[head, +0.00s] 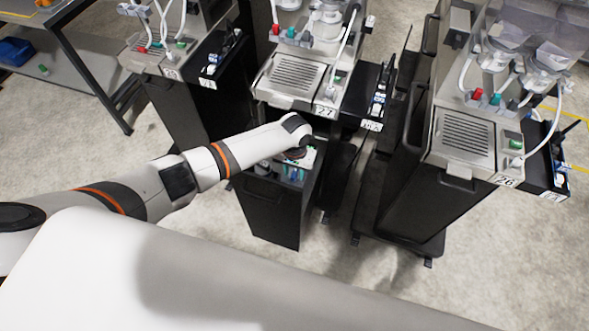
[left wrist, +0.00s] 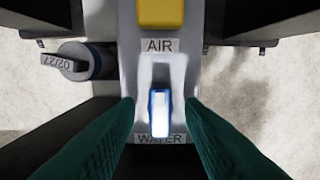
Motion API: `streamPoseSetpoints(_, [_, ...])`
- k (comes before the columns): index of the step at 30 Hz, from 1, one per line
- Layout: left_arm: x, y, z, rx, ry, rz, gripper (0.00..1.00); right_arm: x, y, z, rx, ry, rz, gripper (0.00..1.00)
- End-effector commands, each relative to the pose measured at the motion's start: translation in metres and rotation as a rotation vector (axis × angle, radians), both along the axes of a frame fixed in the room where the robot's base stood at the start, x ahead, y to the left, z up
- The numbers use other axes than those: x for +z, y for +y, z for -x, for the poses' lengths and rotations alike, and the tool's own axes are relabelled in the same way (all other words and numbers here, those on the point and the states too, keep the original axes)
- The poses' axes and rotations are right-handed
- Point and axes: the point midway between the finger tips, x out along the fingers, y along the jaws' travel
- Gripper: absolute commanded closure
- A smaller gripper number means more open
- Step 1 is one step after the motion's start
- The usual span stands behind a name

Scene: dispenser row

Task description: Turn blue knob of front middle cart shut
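The blue knob (left wrist: 159,118), a blue lever with a white face, sits on a light grey panel (left wrist: 180,75) between the AIR and WATER labels. It points along the line between the labels, its lower end near WATER. My left gripper (left wrist: 160,104) has its two teal fingers apart, one on each side of the knob, with gaps between. In the head view my left arm reaches over the front part of the middle cart (head: 270,210), marked 27 above. The hand mostly hides the panel there, and the knob cannot be made out clearly. My right gripper is out of view.
A yellow block (left wrist: 160,12) sits above AIR. A round grey-and-blue fitting (left wrist: 76,62) is left of the panel. In the head view, cart 26 (head: 466,135) stands at right and another cart (head: 170,95) at left. A grey shelf table (head: 75,70) is far left.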

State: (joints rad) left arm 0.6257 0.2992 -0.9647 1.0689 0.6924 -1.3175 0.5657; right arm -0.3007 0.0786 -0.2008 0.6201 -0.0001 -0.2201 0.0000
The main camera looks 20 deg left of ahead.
Motion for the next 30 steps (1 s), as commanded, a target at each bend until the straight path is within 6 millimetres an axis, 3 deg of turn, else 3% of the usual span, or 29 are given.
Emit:
streamPoseSetpoints(11, [-0.0044,0.0001,-0.0003,0.000,-0.001,0.000,0.66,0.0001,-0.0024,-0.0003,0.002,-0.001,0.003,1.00])
streamPoseSetpoints(17, [-0.0042,0.0002,-0.0003,0.000,-0.001,0.000,0.99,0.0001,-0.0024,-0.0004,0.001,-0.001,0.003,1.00])
streamPoseSetpoints(30, [-0.0040,0.0001,-0.0002,-0.067,0.000,0.001,1.00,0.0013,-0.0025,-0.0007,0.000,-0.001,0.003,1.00])
